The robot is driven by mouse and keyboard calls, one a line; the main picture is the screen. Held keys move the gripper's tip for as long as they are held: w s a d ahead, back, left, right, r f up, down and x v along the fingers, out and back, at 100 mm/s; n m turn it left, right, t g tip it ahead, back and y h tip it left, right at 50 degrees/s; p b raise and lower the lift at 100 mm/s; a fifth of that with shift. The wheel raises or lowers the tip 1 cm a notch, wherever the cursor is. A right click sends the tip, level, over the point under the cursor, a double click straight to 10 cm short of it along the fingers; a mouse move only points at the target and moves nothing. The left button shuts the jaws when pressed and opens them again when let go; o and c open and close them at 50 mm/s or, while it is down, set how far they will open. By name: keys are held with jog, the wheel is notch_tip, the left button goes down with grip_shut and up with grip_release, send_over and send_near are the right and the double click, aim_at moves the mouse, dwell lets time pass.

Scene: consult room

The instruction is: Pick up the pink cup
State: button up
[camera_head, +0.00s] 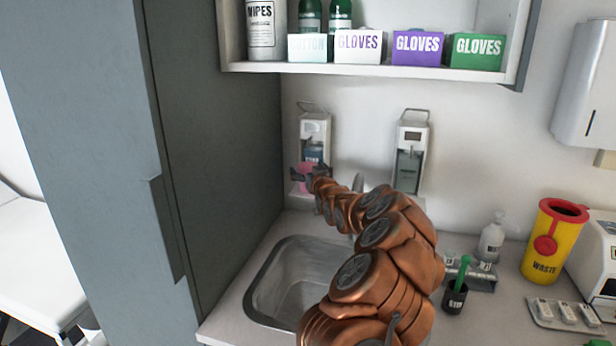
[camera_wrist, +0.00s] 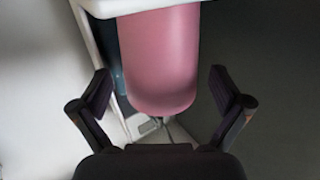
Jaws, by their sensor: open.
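The pink cup (camera_wrist: 160,60) fills the upper middle of the wrist view, with a smooth rounded end toward the bottom of the picture. My gripper (camera_wrist: 160,88) is open, with one finger on each side of the cup and a visible gap on both sides. In the head view the cup (camera_head: 305,180) is a small pink patch by the back wall, below the left dispenser. My gripper (camera_head: 311,172) partly covers it there. What the cup rests on is hard to make out.
The left wall dispenser (camera_head: 315,128) is close above my gripper; another dispenser (camera_head: 411,150) hangs to the right. The sink (camera_head: 290,285) lies below my arm. The tall cabinet (camera_head: 215,130) bounds the left side. A shelf (camera_head: 370,70) with glove boxes is overhead.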

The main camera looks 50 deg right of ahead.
jog(key=shift+w, duration=0.25)
jog(key=shift+c, duration=0.2)
jog(key=shift+d+r, duration=0.1)
jog(key=c, duration=1.3)
jog(key=shift+r, duration=0.15)
jog(key=shift+c, duration=0.2)
jog(key=shift+r+b, duration=0.75)
jog(key=shift+r, duration=0.7)
jog(key=shift+s+r, duration=0.15)
jog(key=shift+r, duration=0.05)
jog(key=s+a+r+b, duration=0.1)
jog(key=s+a+b, duration=0.5)
jog(key=a, duration=0.7)
jog(key=shift+s+a+r, duration=0.15)
jog(key=shift+s+r, duration=0.05)
jog(key=shift+s, duration=1.1)
